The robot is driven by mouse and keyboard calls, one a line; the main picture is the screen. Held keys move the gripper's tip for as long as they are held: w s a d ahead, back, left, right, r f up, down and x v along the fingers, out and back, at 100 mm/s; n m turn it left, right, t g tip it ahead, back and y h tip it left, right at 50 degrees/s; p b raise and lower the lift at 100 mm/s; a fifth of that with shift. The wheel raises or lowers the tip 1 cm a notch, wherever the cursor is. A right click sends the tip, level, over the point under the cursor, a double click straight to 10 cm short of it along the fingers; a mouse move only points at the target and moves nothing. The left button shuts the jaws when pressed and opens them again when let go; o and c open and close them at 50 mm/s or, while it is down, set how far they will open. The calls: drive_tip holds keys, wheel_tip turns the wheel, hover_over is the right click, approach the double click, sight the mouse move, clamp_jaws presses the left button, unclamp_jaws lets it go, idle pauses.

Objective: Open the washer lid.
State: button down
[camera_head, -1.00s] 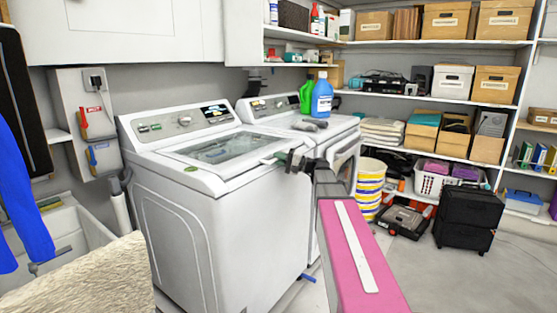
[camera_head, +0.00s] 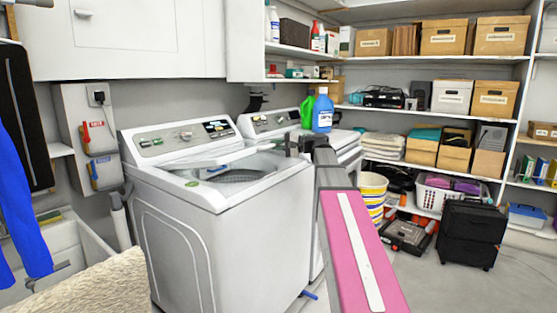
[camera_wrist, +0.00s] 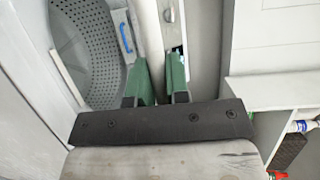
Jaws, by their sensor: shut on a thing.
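The white top-loading washer (camera_head: 235,245) stands left of centre in the head view. Its lid (camera_head: 222,157) is partly raised and seen nearly edge-on, with the drum opening (camera_head: 240,176) showing below it. My gripper (camera_head: 284,142) is at the lid's right edge, above the washer top. In the wrist view my green fingers (camera_wrist: 161,75) are shut on the lid's edge (camera_wrist: 150,28), one on each side. The perforated drum (camera_wrist: 88,55) shows at left there. My wrist hides part of the lid's front corner in the head view.
A second white machine stands right behind the washer, with a blue bottle (camera_head: 322,112) and a green one on top. A yellow-white bucket (camera_head: 372,190) and black drawers (camera_head: 468,232) stand at right. A sink (camera_head: 62,250) is at left.

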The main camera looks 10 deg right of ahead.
drive_tip(key=w+a+r+m+g+h, duration=0.15)
drive_tip(key=w+a+r, duration=0.25)
drive_tip(key=r, duration=0.5)
drive_tip(key=w+a+r+g+h, duration=0.15)
drive_tip(key=w+a+r, duration=0.25)
drive_tip(key=r, duration=0.4)
drive_tip(key=w+a+r+m+h, duration=0.15)
drive_tip(key=w+a+r, duration=0.25)
drive_tip(key=r, duration=0.5)
drive_tip(key=w+a+r+h, duration=0.1)
drive_tip(key=w+a+r, duration=0.4)
drive_tip(key=w+a, duration=0.4)
drive_tip(key=w+a+r+g+h, duration=0.1)
drive_tip(key=w+a+r, duration=0.4)
drive_tip(key=w+a, duration=0.5)
drive_tip(key=shift+w+a+n, duration=0.25)
drive_tip(key=shift+n, duration=0.15)
drive_tip(key=c, duration=1.4)
unclamp_jaws()
drive_tip(key=shift+d, duration=0.1)
